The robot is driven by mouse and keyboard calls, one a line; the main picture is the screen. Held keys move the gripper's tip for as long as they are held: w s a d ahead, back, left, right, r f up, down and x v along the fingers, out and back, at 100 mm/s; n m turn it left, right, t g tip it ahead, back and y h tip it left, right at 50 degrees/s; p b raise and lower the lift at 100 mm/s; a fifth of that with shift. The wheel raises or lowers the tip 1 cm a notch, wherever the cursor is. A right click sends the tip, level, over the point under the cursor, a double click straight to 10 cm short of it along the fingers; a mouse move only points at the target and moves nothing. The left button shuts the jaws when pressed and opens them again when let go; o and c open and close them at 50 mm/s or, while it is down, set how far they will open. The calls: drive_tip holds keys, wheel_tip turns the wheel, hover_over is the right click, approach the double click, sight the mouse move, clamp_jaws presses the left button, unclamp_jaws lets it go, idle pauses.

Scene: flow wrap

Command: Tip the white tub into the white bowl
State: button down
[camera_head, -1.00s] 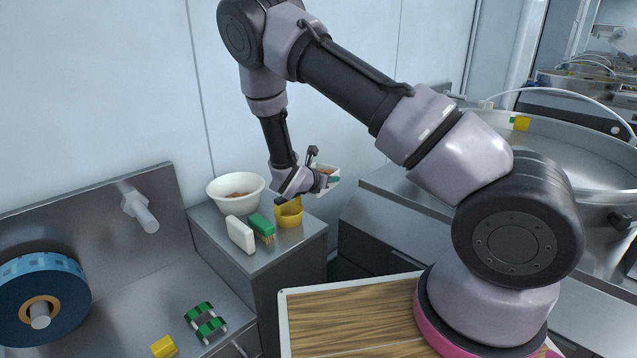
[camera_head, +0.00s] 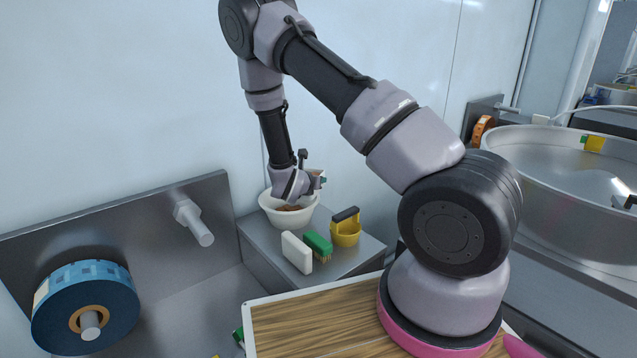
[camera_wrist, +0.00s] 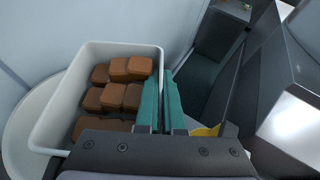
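The white tub (camera_wrist: 52,110) fills the left of the wrist view and holds several brown blocks (camera_wrist: 118,92). My gripper (camera_wrist: 160,105) has its teal fingers closed on the tub's near right wall. The white bowl (camera_head: 270,207) stands on the steel cabinet top at the back, with brown pieces inside. Its pale round rim (camera_wrist: 18,125) shows beneath and left of the tub in the wrist view. In the head view my gripper (camera_head: 321,180) is above the bowl's right side, and my wrist hides most of the tub.
A yellow container (camera_head: 346,235) with a dark top part, a green brush (camera_head: 318,246) and a white block (camera_head: 296,252) stand in front of and right of the bowl. A wall with a steel peg (camera_head: 196,222) is left. A wood-topped board (camera_head: 320,325) lies in front.

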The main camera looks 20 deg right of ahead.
wheel_tip(320, 180, up, 2)
drive_tip(key=n, duration=0.1)
drive_tip(key=n+g+h, duration=0.1)
drive_tip(key=shift+w+a+r+n+h, duration=0.1)
drive_tip(key=shift+a+r+n+h, duration=0.05)
drive_tip(key=shift+n+h, duration=0.15)
drive_tip(key=shift+w+a+r+n+g+h, duration=0.2)
drive_tip(key=shift+r+n+h, duration=0.2)
drive_tip(key=shift+n, duration=0.15)
drive_tip(key=shift+w+a+r+n+g+h, duration=0.1)
drive_tip(key=shift+a+r+n+g+h, duration=0.1)
drive_tip(key=shift+r+n+h, duration=0.25)
drive_tip(key=shift+w+a+r+n+h, duration=0.25)
drive_tip(key=shift+w+a+n, duration=0.05)
drive_tip(key=shift+n, duration=0.5)
drive_tip(key=a+n, duration=0.1)
drive_tip(key=w+a+n+h, duration=0.1)
drive_tip(key=shift+w+r+n+h, duration=0.2)
drive_tip(key=shift+r+n+h, duration=0.1)
drive_tip(key=shift+n, duration=0.1)
drive_tip(key=a+n, duration=0.1)
drive_tip(key=w+n+h, duration=0.1)
drive_tip(key=w+a+n, duration=0.1)
drive_tip(key=n, duration=0.1)
drive_tip(key=shift+w+a+f+h, duration=0.15)
drive_tip(key=shift+a+f+h, duration=0.15)
drive_tip(key=shift+h, duration=0.1)
